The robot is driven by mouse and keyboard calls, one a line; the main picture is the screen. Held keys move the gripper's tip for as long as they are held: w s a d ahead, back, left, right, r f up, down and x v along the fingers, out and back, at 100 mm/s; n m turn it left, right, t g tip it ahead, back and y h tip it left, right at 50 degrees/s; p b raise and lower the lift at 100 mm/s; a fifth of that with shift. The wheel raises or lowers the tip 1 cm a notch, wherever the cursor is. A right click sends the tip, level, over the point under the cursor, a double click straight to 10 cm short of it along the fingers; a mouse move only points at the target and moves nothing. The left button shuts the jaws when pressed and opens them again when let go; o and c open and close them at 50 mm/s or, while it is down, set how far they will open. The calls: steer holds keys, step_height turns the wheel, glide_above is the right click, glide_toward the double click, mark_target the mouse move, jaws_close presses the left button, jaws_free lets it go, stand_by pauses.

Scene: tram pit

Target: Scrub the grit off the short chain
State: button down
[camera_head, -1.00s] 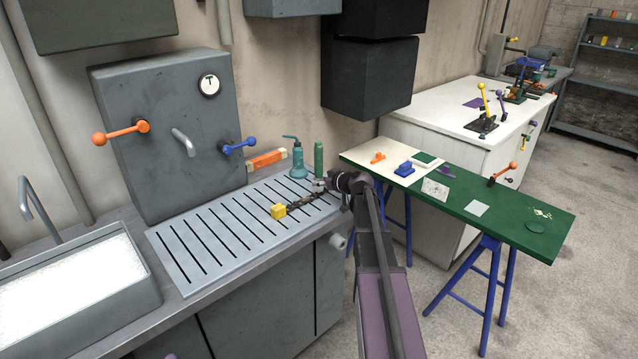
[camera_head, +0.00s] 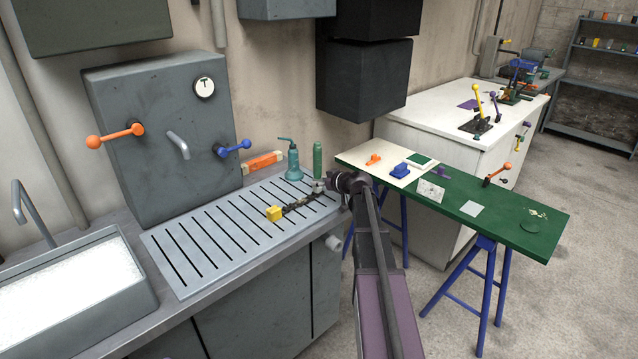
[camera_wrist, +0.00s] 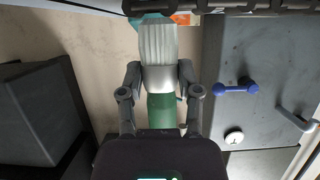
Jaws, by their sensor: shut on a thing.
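A short dark chain (camera_head: 301,203) lies on the slotted drainboard (camera_head: 190,250), with a yellow block (camera_head: 273,213) at its left end. Dark links (camera_wrist: 230,6) also cross the top edge of the wrist view. My gripper (camera_head: 333,184) is at the chain's right end, shut on a brush. The brush has a green handle (camera_head: 317,160), pointing up, and pale bristles (camera_wrist: 157,40) below a metal collar (camera_wrist: 158,78). The bristle tips are close to the chain; I cannot tell whether they touch. Grit on the links is too small to make out.
A teal oil can (camera_head: 293,160) and an orange block (camera_head: 262,163) stand behind the drainboard. A grey cabinet (camera_head: 155,175) with orange and blue levers is behind left. A foam-filled sink (camera_head: 60,285) is left. A green-topped trestle table (camera_head: 500,215) is right.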

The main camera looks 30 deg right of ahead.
mark_target(316, 165)
steer(key=shift+d, duration=0.2)
steer(key=shift+w+d, duration=0.25)
steer(key=shift+d, duration=0.35)
steer(key=shift+a, duration=0.15)
steer(key=shift+s+a, duration=0.2)
steer(key=shift+a, duration=0.4)
steer(key=shift+s+a+f, duration=0.1)
steer(key=shift+s+a, duration=0.2)
steer(key=shift+a, duration=0.45)
step_height(316, 165, up, 7)
steer(key=p, duration=0.7)
steer(key=shift+w+d, duration=0.1)
stand_by(0.3)
